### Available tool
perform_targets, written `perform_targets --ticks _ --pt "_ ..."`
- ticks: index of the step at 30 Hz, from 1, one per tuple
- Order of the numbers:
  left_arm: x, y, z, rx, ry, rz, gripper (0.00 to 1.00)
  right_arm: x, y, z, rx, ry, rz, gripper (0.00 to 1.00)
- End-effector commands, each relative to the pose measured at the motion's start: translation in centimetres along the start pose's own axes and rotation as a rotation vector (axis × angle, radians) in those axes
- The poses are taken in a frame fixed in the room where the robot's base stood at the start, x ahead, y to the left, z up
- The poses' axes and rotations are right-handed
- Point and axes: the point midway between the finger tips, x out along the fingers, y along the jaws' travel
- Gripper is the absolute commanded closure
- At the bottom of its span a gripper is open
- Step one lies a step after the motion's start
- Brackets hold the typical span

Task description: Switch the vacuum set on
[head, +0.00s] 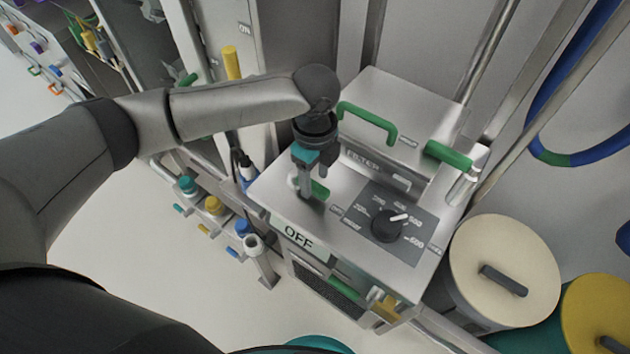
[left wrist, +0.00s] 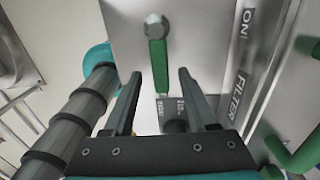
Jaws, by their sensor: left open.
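The vacuum set (head: 350,245) is a grey metal cabinet below my left arm, with an OFF plate (head: 298,239) on its front edge. A black dial (head: 388,225) sits on a dark scale panel on its top. A small green lever (head: 320,188) is partly hidden by my left gripper (head: 306,194), which points down at the cabinet top. In the left wrist view the green lever (left wrist: 158,65) hangs from a round metal pivot (left wrist: 156,27). The open fingers (left wrist: 158,85) appear either side of its lower end, with gaps. Contact is not visible. My right gripper is out of view.
A raised FILTER box (head: 400,105) with a green handle (head: 368,117) stands behind my left gripper. Another green grip (head: 448,154) is to its right. A cream lidded drum (head: 503,270) stands at the right. Pale floor (head: 120,260) is clear at the left.

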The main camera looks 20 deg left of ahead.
Motion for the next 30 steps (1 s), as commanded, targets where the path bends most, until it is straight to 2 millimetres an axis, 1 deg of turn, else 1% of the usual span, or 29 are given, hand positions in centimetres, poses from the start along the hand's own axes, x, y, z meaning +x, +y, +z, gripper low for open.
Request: perform_targets --ticks 1,5,13,14,27,29,30 --pt "0.59 0.00 0.00 -0.001 0.000 0.000 0.43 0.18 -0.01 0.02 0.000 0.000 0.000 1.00" --pt "1.26 -0.04 0.03 0.000 -0.001 -0.001 0.43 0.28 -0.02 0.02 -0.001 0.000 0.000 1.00" --pt "1.38 -0.04 0.02 0.000 -0.001 -0.002 0.43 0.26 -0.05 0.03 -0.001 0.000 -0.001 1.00" --pt "1.38 -0.04 0.02 0.000 -0.001 -0.002 0.44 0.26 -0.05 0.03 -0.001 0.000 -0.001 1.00" --pt "1.35 -0.03 0.02 0.000 -0.001 -0.001 0.93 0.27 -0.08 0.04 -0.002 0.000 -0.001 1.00" --pt "1.35 -0.02 0.02 0.000 -0.001 -0.001 1.00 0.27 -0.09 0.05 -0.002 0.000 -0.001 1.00" --pt "1.35 -0.02 0.02 0.000 -0.001 -0.001 1.00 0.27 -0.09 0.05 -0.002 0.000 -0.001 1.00"
